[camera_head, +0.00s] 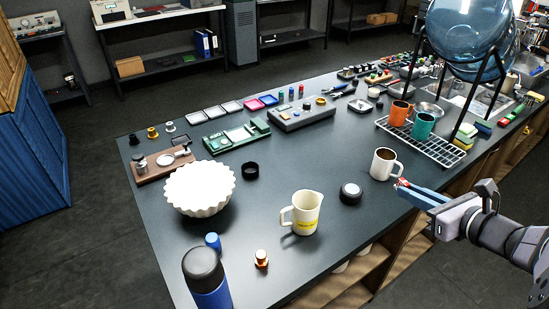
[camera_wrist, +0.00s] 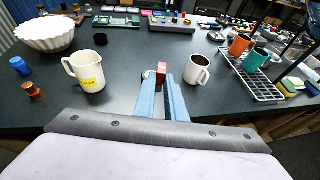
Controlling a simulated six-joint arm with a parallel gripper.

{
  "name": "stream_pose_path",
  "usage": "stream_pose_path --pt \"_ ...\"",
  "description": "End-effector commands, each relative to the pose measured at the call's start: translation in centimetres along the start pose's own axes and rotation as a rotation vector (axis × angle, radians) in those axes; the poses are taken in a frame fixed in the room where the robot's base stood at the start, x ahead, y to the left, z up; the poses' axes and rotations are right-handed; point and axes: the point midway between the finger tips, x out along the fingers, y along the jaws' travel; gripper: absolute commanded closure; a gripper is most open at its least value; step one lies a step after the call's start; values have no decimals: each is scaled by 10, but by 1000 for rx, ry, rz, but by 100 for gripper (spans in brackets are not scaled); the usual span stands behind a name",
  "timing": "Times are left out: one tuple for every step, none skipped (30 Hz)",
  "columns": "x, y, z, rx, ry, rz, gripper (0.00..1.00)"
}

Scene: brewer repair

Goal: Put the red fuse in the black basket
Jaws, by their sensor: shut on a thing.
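In the wrist view the red fuse (camera_wrist: 162,69) shows between the tips of my gripper (camera_wrist: 162,77). A short, open black cylinder (camera_head: 250,170) stands mid-table, right of the white fluted bowl. It may be the black basket; I cannot tell for sure. It also shows in the wrist view (camera_wrist: 100,39).
A white mug (camera_head: 384,164) stands close beside my gripper. A black-rimmed round piece (camera_head: 350,194), a cream pitcher (camera_head: 306,212) and the white fluted bowl (camera_head: 199,187) stand to the left. A wire rack (camera_head: 448,153) with mugs is behind. Bare tabletop lies between the pitcher and black cylinder.

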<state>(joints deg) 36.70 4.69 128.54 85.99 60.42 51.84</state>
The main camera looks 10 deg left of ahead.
Motion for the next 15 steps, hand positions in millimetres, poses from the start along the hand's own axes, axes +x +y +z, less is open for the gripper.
stream_pose_path --pt "15 -1 4 -5 0 18 100" --pt "24 -2 8 -9 0 24 100" --pt "37 -3 14 -14 -1 34 100" --pt "49 -4 18 -16 0 42 100" --pt "61 -3 23 -21 0 51 100" --pt "79 -2 30 -25 0 62 100" --pt "92 0 36 -28 -1 70 100" --pt "106 2 41 -32 -1 78 100" --pt "124 6 48 -36 0 87 100" --pt "137 9 54 -38 -1 94 100" --pt "150 14 59 -42 -1 101 100" --pt "167 20 66 -44 -1 109 100" --pt "180 26 71 -47 -1 115 100" --pt "192 32 77 -49 -1 122 100" --pt "208 42 84 -53 -2 130 100"
